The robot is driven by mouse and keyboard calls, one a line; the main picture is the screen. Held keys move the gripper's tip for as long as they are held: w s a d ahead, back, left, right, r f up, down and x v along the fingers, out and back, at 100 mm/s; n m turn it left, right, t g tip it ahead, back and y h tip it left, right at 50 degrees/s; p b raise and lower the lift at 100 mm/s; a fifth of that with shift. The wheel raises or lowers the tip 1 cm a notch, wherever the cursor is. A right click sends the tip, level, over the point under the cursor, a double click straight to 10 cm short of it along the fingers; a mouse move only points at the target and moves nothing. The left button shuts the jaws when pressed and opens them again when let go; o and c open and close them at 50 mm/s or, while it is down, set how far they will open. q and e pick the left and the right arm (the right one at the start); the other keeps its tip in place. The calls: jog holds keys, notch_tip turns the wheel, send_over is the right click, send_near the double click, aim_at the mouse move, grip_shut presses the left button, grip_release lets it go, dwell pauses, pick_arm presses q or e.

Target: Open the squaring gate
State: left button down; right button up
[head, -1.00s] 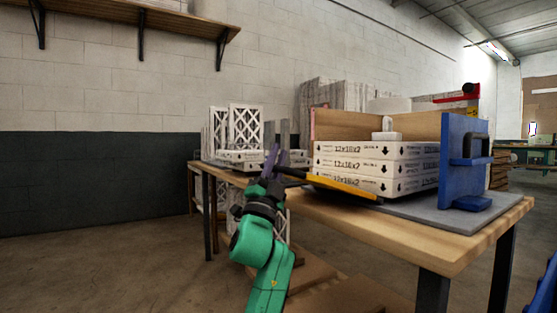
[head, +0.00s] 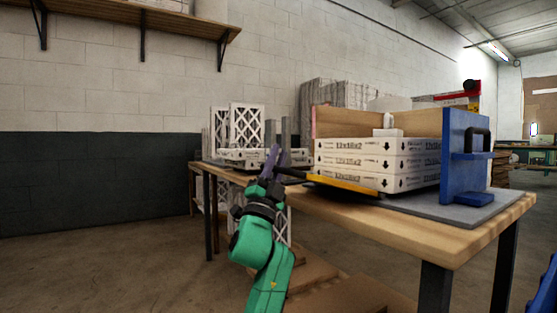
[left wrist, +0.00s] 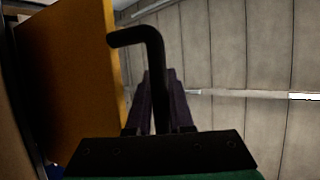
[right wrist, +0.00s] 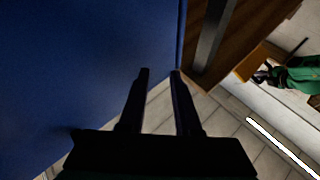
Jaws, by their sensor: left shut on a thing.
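The squaring gate is the yellow-orange panel (head: 342,186) along the front edge of the box stack, tilted low in the head view. It fills the left of the left wrist view (left wrist: 68,75). Its bent black handle (left wrist: 152,50) runs between the fingers of my left gripper (left wrist: 158,80). In the head view my left gripper (head: 272,165) is at the left end of the gate, shut on this handle (head: 293,173). My right gripper (right wrist: 161,72) shows only in the right wrist view, fingers apart and empty, beside a large blue surface (right wrist: 90,60).
Several white filter boxes (head: 350,161) are stacked behind the gate, between wooden boards and a blue fence (head: 455,155) with a black handle. They stand on a wooden table (head: 430,235). More filters (head: 246,130) stand at the back left. Open floor lies left of the table.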

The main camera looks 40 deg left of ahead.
pick_arm(q)
jog(key=shift+s+r+y, duration=0.15)
jog(key=shift+y, duration=0.15)
jog(key=c, duration=0.8)
grip_release()
jog(key=shift+s+a, duration=0.1)
jog(key=shift+s, duration=0.05)
